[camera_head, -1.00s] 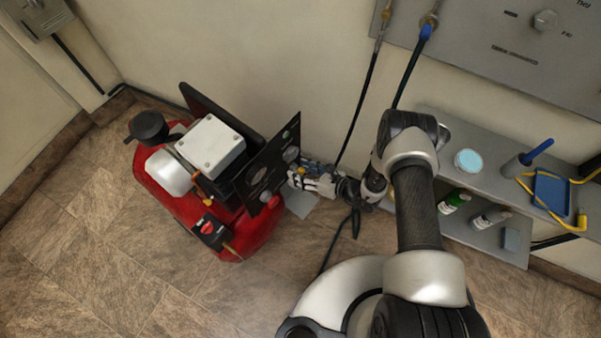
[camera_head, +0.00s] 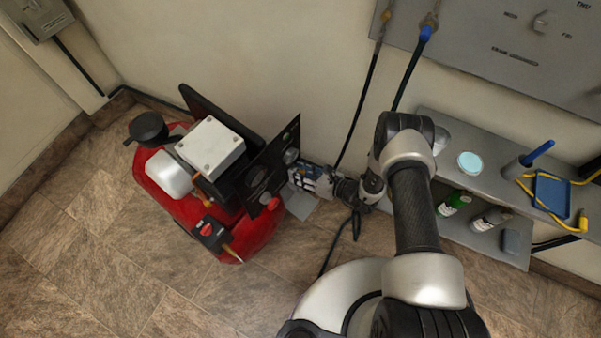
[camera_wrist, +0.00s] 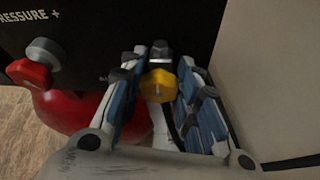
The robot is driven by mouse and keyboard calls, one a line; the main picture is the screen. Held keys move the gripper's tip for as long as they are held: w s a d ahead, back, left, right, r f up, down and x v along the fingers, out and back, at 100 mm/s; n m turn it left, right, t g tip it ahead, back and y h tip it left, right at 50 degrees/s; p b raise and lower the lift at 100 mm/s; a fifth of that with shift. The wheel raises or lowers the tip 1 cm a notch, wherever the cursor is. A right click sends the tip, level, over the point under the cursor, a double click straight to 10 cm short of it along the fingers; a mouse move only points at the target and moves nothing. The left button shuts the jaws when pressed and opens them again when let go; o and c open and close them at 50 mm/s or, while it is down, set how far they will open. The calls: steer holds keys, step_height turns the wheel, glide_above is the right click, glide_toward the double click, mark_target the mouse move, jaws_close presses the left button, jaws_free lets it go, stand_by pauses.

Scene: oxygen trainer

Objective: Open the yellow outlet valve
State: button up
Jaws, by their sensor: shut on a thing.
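The yellow outlet valve (camera_wrist: 157,86) is a faceted yellow knob on the compressor's black front panel (camera_wrist: 95,25). In the wrist view it sits between the blue-padded fingers of my gripper (camera_wrist: 160,74), which are shut on it. In the head view my gripper (camera_head: 303,176) is at the right face of the red compressor (camera_head: 262,238), close to the panel. The yellow valve is hidden there by the gripper and panel.
A grey-and-red knob (camera_wrist: 40,60) is left of the valve. A shelf (camera_head: 440,125) with bottles and a blue tray (camera_head: 551,193) stands at the right. Hoses hang along the wall behind my arm. Tiled floor is clear at the lower left.

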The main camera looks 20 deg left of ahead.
steer(key=shift+s+n+t+p, duration=0.1)
steer(key=shift+n+t+p, duration=0.2)
steer(key=shift+n+p, duration=0.15)
steer(key=shift+c, duration=0.4)
steer(key=shift+n+t+h, duration=0.3)
steer(key=shift+n+t, duration=0.1)
steer(key=shift+n, duration=0.25)
steer(key=o, duration=1.1)
steer(key=v, duration=1.2)
